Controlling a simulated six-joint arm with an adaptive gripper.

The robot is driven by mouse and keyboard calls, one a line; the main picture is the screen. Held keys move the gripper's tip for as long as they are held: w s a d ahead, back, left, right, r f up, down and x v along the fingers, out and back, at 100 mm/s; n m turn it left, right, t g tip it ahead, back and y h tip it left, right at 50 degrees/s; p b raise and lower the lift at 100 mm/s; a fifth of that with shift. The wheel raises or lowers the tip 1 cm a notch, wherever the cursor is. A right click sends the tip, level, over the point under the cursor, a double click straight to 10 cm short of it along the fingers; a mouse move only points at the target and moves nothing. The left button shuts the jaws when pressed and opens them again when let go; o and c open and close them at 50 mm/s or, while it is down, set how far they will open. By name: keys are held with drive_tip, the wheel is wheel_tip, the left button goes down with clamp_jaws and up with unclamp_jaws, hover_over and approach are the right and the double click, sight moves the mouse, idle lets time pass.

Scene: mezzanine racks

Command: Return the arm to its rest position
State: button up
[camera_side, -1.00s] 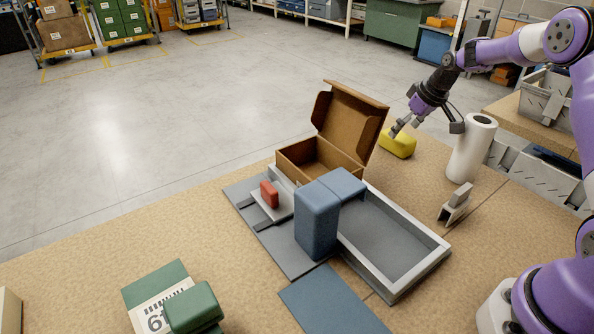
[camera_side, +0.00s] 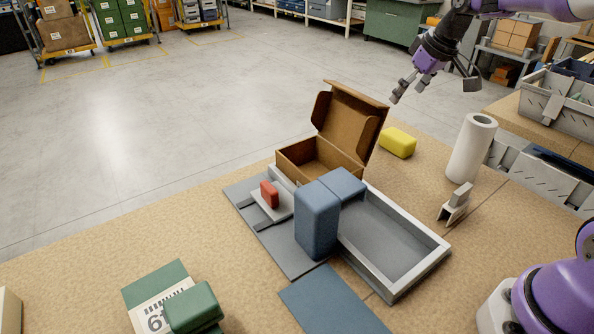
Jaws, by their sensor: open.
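My gripper (camera_side: 432,92) is open and empty. It hangs in the air at the upper right, above and behind the yellow block (camera_side: 398,142), clear of everything on the table. The yellow block lies on the table between the open cardboard box (camera_side: 318,158) and the white roll (camera_side: 472,148). My arm reaches in from the right edge, and its middle part is out of the picture.
Blue blocks (camera_side: 317,222) stand by a grey-rimmed tray (camera_side: 425,262). A red block (camera_side: 269,194) sits on a small scale-like plate. A green block (camera_side: 194,308) lies at the front left. A grey holder (camera_side: 455,204) stands right of the tray.

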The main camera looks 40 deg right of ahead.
drive_tip(key=s+a+r, duration=0.5)
drive_tip(key=s+a, duration=0.3)
drive_tip(key=a, duration=0.2)
drive_tip(key=s+a+f, duration=0.1)
drive_tip(key=s+a, duration=0.2)
drive_tip(key=s, duration=0.2)
drive_tip(key=s+a+f+t, duration=0.1)
drive_tip(key=s+a+f, duration=0.1)
drive_tip(key=s, duration=0.4)
drive_tip(key=shift+s+a+f, duration=0.15)
drive_tip(key=shift+a+f, duration=0.1)
drive_tip(key=shift+a, duration=0.15)
